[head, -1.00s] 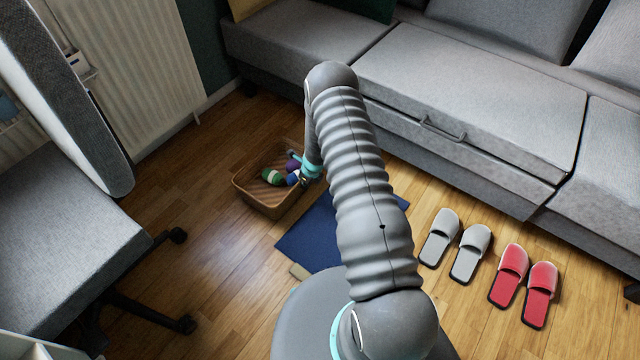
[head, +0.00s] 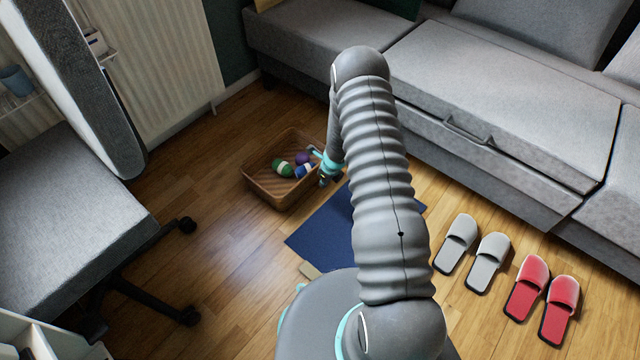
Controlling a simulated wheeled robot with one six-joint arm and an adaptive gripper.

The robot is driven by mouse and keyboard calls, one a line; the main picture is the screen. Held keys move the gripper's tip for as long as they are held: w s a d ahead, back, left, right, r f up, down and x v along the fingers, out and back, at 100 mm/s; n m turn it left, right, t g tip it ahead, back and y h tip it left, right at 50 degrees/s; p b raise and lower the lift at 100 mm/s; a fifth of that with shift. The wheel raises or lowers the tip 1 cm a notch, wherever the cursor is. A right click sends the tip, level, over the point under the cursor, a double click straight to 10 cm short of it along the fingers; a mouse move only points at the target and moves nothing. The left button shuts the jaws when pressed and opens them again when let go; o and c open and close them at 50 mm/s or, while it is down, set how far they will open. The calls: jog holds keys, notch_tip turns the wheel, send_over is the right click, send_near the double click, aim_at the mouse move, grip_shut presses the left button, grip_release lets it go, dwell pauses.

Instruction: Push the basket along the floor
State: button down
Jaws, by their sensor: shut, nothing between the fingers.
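The brown woven basket (head: 268,190) stands upright on the wooden floor, left of my arm and in front of the sofa. Several balls lie in it, among them a green and white one (head: 284,168), a purple one (head: 303,158) and a blue one (head: 304,171). My gripper (head: 322,178) is shut and empty at the basket's right side. It is partly hidden by my arm, and I cannot tell whether it touches the rim.
A blue mat (head: 325,230) lies right of the basket. A grey sofa (head: 480,150) runs along the back right. Grey slippers (head: 472,252) and red slippers (head: 542,298) lie at right. An office chair (head: 70,220) stands at left; the floor between chair and basket is clear.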

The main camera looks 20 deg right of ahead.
jog(key=p+v, duration=0.3)
jog(key=v, duration=0.7)
jog(key=shift+s, duration=0.15)
jog(key=s+a+n+g+y, duration=0.2)
jog(key=s+a+n, duration=0.1)
jog(key=s+n, duration=0.4)
jog(key=s+a+r+n+t+h, duration=0.1)
jog(key=s+r+n, duration=0.6)
jog(key=r, duration=0.9)
jog(key=s+a+r+n+t+h+p, duration=0.1)
jog(key=s+r+n, duration=0.7)
jog(key=r, duration=0.8)
jog(key=s+a+r+n+t+h, duration=0.1)
jog(key=s+a+r+n+t, duration=0.2)
jog(key=s+r+n, duration=0.4)
notch_tip(320, 180, up, 10)
jog(key=s, duration=0.2)
jog(key=shift+s+h+p, duration=0.3)
jog(key=shift+s, duration=0.05)
